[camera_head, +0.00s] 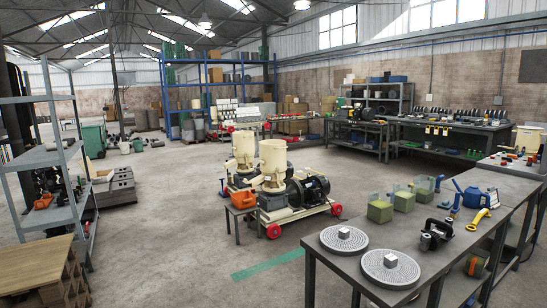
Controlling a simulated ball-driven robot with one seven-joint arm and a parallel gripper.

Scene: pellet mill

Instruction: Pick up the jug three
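Several clear containers with green contents, which look like jugs, stand in a row on the grey workbench (330,262) at the right. The nearest is a jug (380,210), behind it is another jug (403,200), and farther back is a third jug (424,190). I see no number on them, so I cannot tell which is jug three. A blue can with a spout (475,198) stands to their right. My gripper is not in view.
Two round perforated discs (390,268) and a black clamp-like tool (434,235) lie on the near bench. Pellet machines (273,165) on red-wheeled carts stand left of the bench. A shelf (40,160) and pallets (40,265) are at left. Open floor lies between.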

